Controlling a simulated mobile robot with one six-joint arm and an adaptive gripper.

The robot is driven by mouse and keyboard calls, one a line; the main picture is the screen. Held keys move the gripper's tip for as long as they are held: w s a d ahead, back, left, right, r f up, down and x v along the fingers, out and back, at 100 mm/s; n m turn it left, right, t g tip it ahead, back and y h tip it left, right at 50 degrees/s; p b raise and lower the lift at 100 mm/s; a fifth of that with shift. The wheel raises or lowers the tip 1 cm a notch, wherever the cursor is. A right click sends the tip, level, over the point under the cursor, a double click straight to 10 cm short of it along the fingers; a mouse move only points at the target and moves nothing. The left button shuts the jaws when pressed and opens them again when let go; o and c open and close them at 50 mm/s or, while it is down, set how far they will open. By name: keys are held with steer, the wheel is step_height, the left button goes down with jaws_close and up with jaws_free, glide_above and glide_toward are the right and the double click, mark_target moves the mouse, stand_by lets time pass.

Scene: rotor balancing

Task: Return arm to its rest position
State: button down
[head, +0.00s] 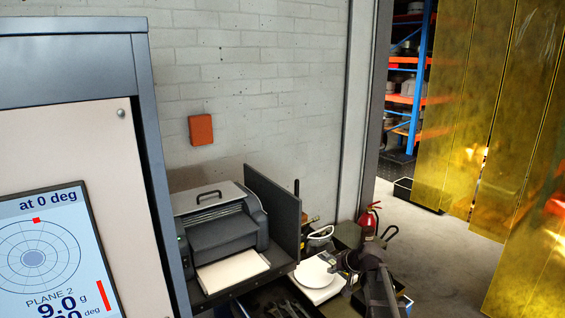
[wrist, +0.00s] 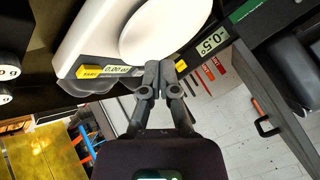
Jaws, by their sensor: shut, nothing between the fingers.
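My gripper (wrist: 159,78) is shut and empty in the wrist view. Its fingertips overlap the edge of a white round pan (wrist: 165,25) on a weighing scale in that picture; I cannot tell whether they touch it. The scale's display (wrist: 116,70) reads 0.00. In the head view my dark arm stands at the lower right, beside the white scale pan (head: 314,274). My gripper's fingertips are too small and dark to make out there.
A printer (head: 222,235) stands on a shelf left of the scale. A grey cabinet with a screen (head: 50,255) fills the left. A red extinguisher (head: 368,219) stands behind my arm. Yellow strip curtains (head: 500,110) hang at the right. Floor (head: 440,260) is open below them.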

steer(key=s+f+g, duration=0.1)
steer(key=s, duration=0.2)
steer(key=s+a+f+g+h, duration=0.1)
steer(key=s, duration=0.3)
steer(key=s+f+g+h, duration=0.1)
steer(key=s, duration=0.3)
steer(key=shift+s+a+f+n, duration=0.15)
steer(key=shift+s+a+n, duration=0.1)
steer(key=shift+n, duration=0.15)
steer(key=s+d+f+g+h, duration=0.2)
steer(key=s+g+h, duration=0.1)
steer(key=s, duration=0.9)
steer(key=shift+h, duration=0.3)
